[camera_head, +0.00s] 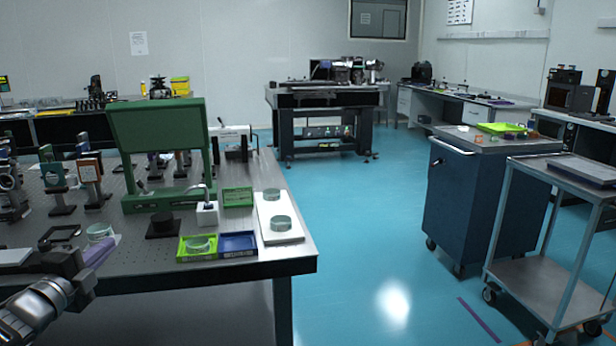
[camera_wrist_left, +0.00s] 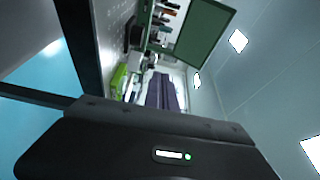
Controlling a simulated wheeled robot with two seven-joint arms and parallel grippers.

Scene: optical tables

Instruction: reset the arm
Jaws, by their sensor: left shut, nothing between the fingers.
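My left gripper (camera_head: 104,247) comes in at the lower left of the head view, at the front edge of the optical table (camera_head: 240,261). Its purple fingers are together with nothing between them. In the left wrist view the fingers (camera_wrist_left: 166,92) also show, pointing towards the tabletop gear. A clear glass disc (camera_head: 100,232) lies on the table just beyond the fingertips. My right gripper is not in view.
A blue cabinet (camera_head: 462,205) and a cart (camera_head: 536,268) stand right.

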